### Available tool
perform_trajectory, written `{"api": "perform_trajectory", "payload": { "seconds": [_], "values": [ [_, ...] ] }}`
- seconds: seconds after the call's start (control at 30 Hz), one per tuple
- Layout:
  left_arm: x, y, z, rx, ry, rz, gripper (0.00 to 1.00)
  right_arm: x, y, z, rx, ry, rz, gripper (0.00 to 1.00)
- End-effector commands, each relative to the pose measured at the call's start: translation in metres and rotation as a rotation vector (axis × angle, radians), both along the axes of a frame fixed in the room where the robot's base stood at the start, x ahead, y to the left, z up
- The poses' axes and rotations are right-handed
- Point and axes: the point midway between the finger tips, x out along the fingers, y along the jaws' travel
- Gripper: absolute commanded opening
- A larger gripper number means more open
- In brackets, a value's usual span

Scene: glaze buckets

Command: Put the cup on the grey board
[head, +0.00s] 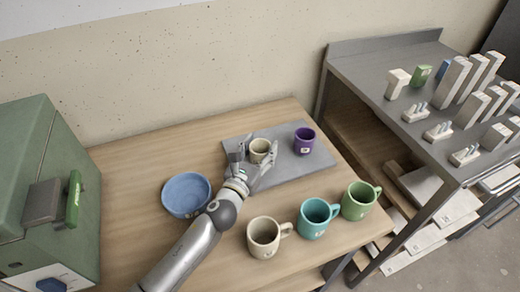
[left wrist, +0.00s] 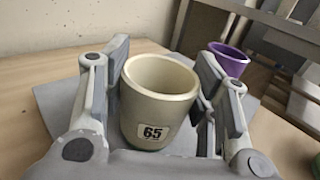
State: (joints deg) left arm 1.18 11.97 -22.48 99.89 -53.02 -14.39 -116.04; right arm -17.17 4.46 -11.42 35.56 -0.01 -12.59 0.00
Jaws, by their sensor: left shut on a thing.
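A small cream cup (head: 260,147) is between the fingers of my left gripper (head: 257,155), over the left part of the grey board (head: 298,172). In the left wrist view the cup (left wrist: 157,98) is upright, with a label reading 65, and my left gripper's fingers (left wrist: 164,62) are on both sides of it. The gripper is shut on the cup. The cup's base is partly hidden, and I cannot tell whether it touches the board. My right gripper is not in view.
A purple cup (head: 304,140) stands on the board's right part. A blue bowl (head: 186,192) is left of my arm. Cream (head: 264,238), teal (head: 314,220) and green (head: 358,202) mugs stand along the table's front right. A green cabinet (head: 40,170) is at the left.

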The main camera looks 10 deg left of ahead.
Motion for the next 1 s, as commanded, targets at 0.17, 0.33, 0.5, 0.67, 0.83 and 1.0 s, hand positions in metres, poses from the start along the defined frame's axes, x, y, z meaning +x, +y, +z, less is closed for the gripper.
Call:
{"api": "perform_trajectory", "payload": {
  "seconds": [0.17,0.33,0.5,0.67,0.83,1.0],
  "values": [
    [0.000,0.000,-0.002,0.001,-0.001,0.000,0.25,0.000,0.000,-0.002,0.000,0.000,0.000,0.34],
    [0.000,0.000,-0.002,0.001,0.000,0.000,0.72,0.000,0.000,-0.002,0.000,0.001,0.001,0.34],
    [0.000,0.000,-0.002,0.001,0.000,0.000,0.75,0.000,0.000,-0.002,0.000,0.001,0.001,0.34],
    [0.000,0.000,-0.001,0.001,0.000,0.000,0.75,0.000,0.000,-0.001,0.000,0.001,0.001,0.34],
    [-0.008,0.002,0.000,0.002,0.001,0.000,0.75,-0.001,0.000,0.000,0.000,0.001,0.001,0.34],
    [-0.039,0.007,-0.002,0.000,0.002,-0.001,0.75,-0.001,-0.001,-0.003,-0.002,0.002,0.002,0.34]
  ]
}}
